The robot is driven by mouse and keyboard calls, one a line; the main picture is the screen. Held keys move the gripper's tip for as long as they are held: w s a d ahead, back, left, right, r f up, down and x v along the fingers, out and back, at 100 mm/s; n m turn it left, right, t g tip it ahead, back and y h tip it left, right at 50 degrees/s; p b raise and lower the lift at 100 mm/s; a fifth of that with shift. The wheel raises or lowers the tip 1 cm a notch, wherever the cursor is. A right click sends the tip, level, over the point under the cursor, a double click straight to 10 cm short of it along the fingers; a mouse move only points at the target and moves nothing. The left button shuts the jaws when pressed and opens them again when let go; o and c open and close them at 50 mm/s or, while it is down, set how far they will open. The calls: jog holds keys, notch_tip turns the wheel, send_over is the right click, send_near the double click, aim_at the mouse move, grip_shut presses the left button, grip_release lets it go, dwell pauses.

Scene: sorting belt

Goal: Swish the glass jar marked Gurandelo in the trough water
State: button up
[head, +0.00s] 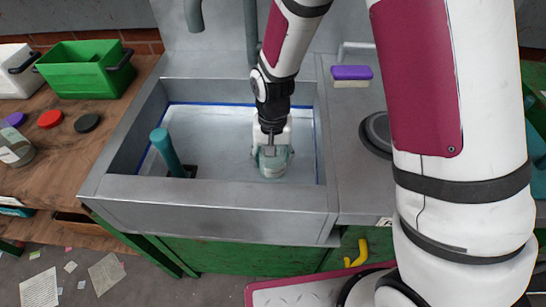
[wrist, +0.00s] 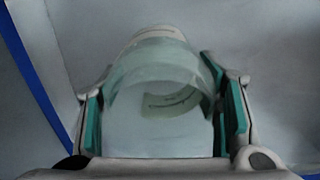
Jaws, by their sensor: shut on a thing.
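A pale greenish glass jar (head: 273,164) is in the trough (head: 215,202), toward its right side. My gripper (head: 272,150) reaches down from above and is shut on the jar. In the wrist view the jar (wrist: 155,85) sits between the two teal-padded fingers of my gripper (wrist: 160,110), its round rim toward the far side. The label is not readable in either view. The trough water (head: 215,125) looks clear and pale, with a blue line along the walls. I cannot tell how deep the jar sits in it.
A teal upright pipe (head: 168,150) stands in the trough's left front. A purple brush (head: 351,75) lies on the right ledge. On the left wooden bench are a green crate (head: 85,72), coloured lids (head: 50,118) and another jar (head: 15,148). Trough walls surround my gripper.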

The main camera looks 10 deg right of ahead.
jog(key=shift+w+a, duration=0.25)
jog(key=shift+a, duration=1)
jog(key=shift+w+a, duration=0.2)
jog(key=shift+a, duration=1.1)
jog(key=shift+w+a, duration=0.25)
jog(key=shift+a, duration=1)
jog(key=shift+d, duration=0.1)
jog(key=shift+s+d+p, duration=0.1)
jog(key=shift+s+d, duration=0.15)
jog(key=shift+d, duration=1.05)
jog(key=shift+s+d+p, duration=0.1)
jog(key=shift+s+d, duration=0.15)
jog(key=shift+d, duration=1)
jog(key=shift+s+d+p, duration=0.1)
jog(key=shift+s+d, duration=0.15)
jog(key=shift+d, duration=1.05)
jog(key=shift+w+a, duration=0.25)
jog(key=shift+a, duration=1.05)
jog(key=shift+w+a, duration=0.25)
jog(key=shift+a, duration=1.05)
jog(key=shift+w+a, duration=0.25)
jog(key=shift+a, duration=1.05)
